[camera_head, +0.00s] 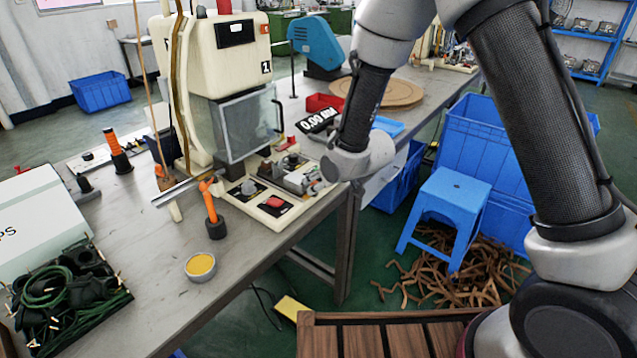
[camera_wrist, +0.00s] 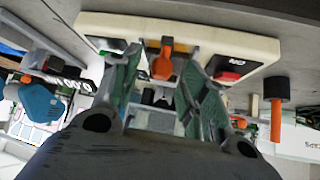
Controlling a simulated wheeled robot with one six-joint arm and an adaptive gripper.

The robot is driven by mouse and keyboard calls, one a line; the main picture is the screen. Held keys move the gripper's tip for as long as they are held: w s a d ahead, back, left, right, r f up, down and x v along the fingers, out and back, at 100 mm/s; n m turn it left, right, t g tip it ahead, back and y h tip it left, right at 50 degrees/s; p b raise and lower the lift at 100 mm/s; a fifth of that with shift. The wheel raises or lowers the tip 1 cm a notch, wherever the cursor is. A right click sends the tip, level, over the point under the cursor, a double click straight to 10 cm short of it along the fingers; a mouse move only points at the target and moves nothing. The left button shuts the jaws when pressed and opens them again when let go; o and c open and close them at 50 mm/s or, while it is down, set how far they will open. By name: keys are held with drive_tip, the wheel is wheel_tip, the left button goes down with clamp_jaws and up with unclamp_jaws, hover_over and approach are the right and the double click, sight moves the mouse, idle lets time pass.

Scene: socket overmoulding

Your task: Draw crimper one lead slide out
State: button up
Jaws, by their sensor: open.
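The crimper marked 1 (camera_head: 235,60), a cream machine with a clear front guard, stands on the grey bench in the head view. Its cream base (camera_head: 265,205) carries a red button (camera_head: 274,202) and small grey fixtures. In the wrist view, an orange handle (camera_wrist: 162,62) on a grey fixture, which looks like the lead slide, shows between the fingers of my gripper (camera_wrist: 160,72). The fingers are open and lie on either side of the handle in the picture. I cannot tell whether they touch it. In the head view my wrist mostly hides the gripper.
An orange-handled tool with a black foot (camera_head: 212,222) stands in front of the base. A yellow-filled dish (camera_head: 200,267) and a tray of green cables (camera_head: 70,300) are on the bench. A blue stool (camera_head: 445,200) stands on the floor at right.

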drive_tip(key=v, duration=1.1)
drive_tip(key=s+d+f+g+h, duration=0.2)
drive_tip(key=s+d+g+h, duration=0.25)
drive_tip(key=s+d, duration=0.45)
drive_tip(key=s+d+r+m+t, duration=0.1)
drive_tip(key=s+d+r+m, duration=0.2)
drive_tip(key=s+d+r, duration=0.4)
drive_tip(key=s+d+r+m, duration=0.4)
drive_tip(key=s+d+r, duration=0.3)
drive_tip(key=d+r, duration=0.6)
drive_tip(key=shift+d+t+h, duration=0.35)
drive_tip(key=shift+d+h, duration=0.1)
drive_tip(key=shift+d, duration=0.6)
